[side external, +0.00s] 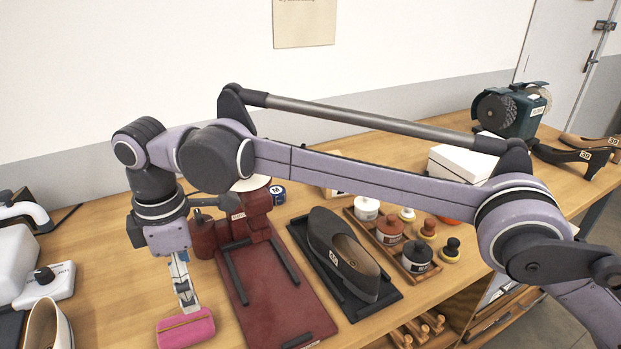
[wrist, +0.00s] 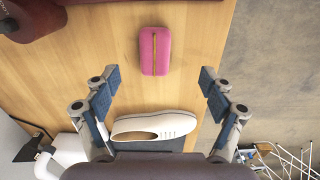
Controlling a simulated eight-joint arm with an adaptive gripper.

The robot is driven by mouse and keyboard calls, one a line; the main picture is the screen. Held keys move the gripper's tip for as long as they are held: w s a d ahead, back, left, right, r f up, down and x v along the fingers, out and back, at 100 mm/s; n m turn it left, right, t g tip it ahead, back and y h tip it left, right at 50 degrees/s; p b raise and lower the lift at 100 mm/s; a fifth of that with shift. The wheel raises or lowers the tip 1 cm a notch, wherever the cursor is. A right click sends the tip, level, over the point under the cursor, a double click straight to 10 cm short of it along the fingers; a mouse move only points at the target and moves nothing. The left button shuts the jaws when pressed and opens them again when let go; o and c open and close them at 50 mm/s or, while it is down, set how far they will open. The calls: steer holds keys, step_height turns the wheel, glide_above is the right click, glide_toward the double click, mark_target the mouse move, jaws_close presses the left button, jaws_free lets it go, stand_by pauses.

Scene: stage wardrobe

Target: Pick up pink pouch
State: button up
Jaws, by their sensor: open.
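The pink pouch (side external: 185,328) lies on the wooden table near its front edge, a small rounded block with a yellowish zip line along its top. In the wrist view the pouch (wrist: 155,51) lies beyond the fingertips, roughly midway between them from left to right. My gripper (side external: 186,298) points down and shows just above and behind the pouch in the side view. In the wrist view its two blue-padded fingers (wrist: 158,88) are wide apart with nothing between them. I cannot tell the exact height gap between fingertips and pouch.
A dark red stand (side external: 270,300) is right of the pouch, then a dark shoe (side external: 345,255) on a black tray. A cream shoe (wrist: 155,125) sits near my gripper's base in the wrist view. The table edge and floor (wrist: 270,60) lie right of the pouch there.

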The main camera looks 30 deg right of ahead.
steer(key=f, duration=0.1)
glide_above(198, 319)
steer(key=f, duration=0.5)
steer(key=shift+s+d+f, duration=0.1)
steer(key=shift+s+f, duration=0.15)
steer(key=shift+s, duration=0.05)
steer(key=shift+w+f, duration=0.15)
steer(key=shift+f, duration=1.2)
steer(key=shift+w+f, duration=0.15)
steer(key=shift+f, duration=1.2)
steer(key=c, duration=1.3)
